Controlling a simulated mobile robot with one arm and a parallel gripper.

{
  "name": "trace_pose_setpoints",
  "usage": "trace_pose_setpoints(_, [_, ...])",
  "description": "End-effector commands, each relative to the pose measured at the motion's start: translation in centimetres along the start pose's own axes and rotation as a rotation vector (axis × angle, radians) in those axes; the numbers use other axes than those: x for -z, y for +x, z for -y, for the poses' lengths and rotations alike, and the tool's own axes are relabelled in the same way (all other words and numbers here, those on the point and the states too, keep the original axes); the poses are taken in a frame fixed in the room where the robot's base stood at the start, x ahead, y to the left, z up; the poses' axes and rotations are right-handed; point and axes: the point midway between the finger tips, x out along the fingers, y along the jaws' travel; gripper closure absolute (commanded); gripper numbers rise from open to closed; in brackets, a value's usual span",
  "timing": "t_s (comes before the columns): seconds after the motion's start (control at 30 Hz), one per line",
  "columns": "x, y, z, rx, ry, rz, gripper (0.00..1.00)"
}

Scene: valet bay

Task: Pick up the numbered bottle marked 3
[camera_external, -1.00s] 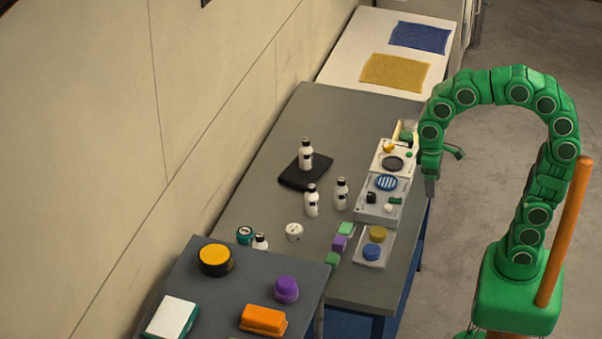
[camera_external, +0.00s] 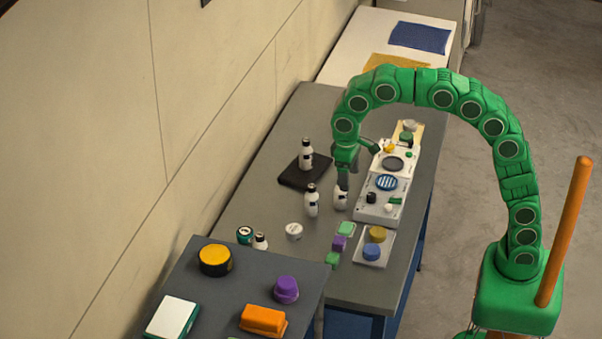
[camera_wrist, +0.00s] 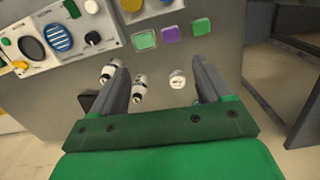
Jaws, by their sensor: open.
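Several white bottles with black caps and dark labels stand on the grey table; no number is legible, so I cannot tell which is marked 3. One bottle (camera_external: 340,198) is right below my gripper (camera_external: 344,184), its top hidden by the jaws. Another bottle (camera_external: 311,201) stands to its left, one more bottle (camera_external: 306,155) on a black mat (camera_external: 290,178), and a partly hidden bottle (camera_external: 260,241) near the front table. In the wrist view, my gripper (camera_wrist: 158,64) is open; one bottle (camera_wrist: 138,88) shows between the fingers, another (camera_wrist: 107,73) by the left finger.
A white jar (camera_external: 294,231) and a green-sided jar (camera_external: 244,235) stand in front. A control panel (camera_external: 365,213) lies along the table's right side, near the bottle below my gripper. Green and purple blocks (camera_external: 340,243) sit beside a tray (camera_external: 361,257). The table behind the mat is clear.

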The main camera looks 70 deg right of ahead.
Motion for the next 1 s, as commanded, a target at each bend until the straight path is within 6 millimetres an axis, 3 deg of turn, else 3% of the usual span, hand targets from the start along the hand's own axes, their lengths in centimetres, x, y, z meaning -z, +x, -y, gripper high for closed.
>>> trace_pose_setpoints(0.2, [4.8,0.5,2.3,0.002,0.009,-0.017,0.22])
trace_pose_setpoints(0.5, [10.3,2.0,5.4,0.003,0.022,-0.028,0.22])
trace_pose_setpoints(1.0, [18.0,6.1,10.7,0.01,0.045,-0.053,0.22])
